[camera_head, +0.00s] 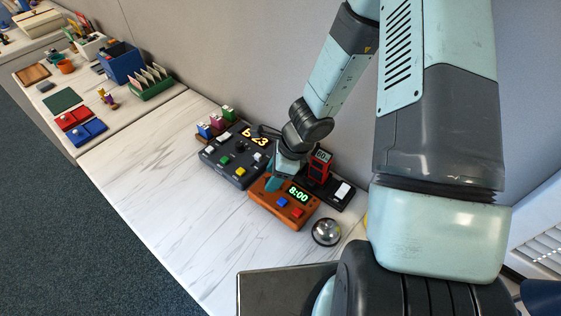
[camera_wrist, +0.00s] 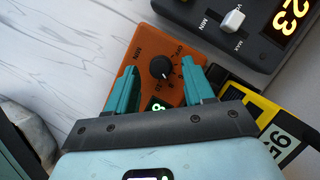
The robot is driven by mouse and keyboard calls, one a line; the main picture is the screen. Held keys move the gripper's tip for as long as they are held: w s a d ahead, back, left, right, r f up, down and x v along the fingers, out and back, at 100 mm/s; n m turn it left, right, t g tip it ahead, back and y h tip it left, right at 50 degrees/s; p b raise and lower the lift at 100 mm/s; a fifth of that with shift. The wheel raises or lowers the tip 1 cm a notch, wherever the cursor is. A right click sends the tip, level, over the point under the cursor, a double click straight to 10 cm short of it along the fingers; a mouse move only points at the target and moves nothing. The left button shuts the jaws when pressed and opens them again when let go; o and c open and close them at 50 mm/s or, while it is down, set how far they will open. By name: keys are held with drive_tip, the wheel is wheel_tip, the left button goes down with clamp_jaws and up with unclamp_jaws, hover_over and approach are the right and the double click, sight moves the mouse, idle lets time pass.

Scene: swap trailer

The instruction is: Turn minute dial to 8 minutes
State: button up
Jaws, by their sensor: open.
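The orange-brown timer box (camera_head: 269,207) sits on the white marbled table and has a green display (camera_head: 299,193) reading 8:00. A blue button and a red button are on its front. In the wrist view the black minute dial (camera_wrist: 161,67) is on the box's orange face (camera_wrist: 146,44), with "MIN" and "OFF" printed near it. My gripper (camera_wrist: 162,80) is open, with one teal finger on each side of the dial and gaps between. In the head view my gripper (camera_head: 273,183) is over the timer's left end and hides the dial.
A dark control panel (camera_head: 225,172) with a yellow display stands just behind left of the timer. A red device (camera_head: 319,166) and a black base with a white switch (camera_head: 343,190) stand behind right. A silver bell (camera_head: 326,232) is at the right.

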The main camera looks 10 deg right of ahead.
drive_tip(key=v, duration=0.9)
drive_tip(key=shift+r, duration=0.35)
drive_tip(key=shift+d, duration=0.1)
wheel_tip(320, 180, up, 10)
drive_tip(key=n+t, duration=0.1)
drive_tip(key=n, duration=0.4)
drive_tip(key=s+d+r+n+t+h, duration=0.2)
drive_tip(key=s+r+n, duration=0.5)
drive_tip(key=s+r, duration=0.1)
drive_tip(key=s+d+r+n+t+h, duration=0.2)
drive_tip(key=s+r+n, duration=0.6)
drive_tip(key=r, duration=0.3)
drive_tip(key=shift+s+d+r, duration=0.15)
drive_tip(key=shift+s+r, duration=0.2)
drive_tip(key=shift+s, duration=0.05)
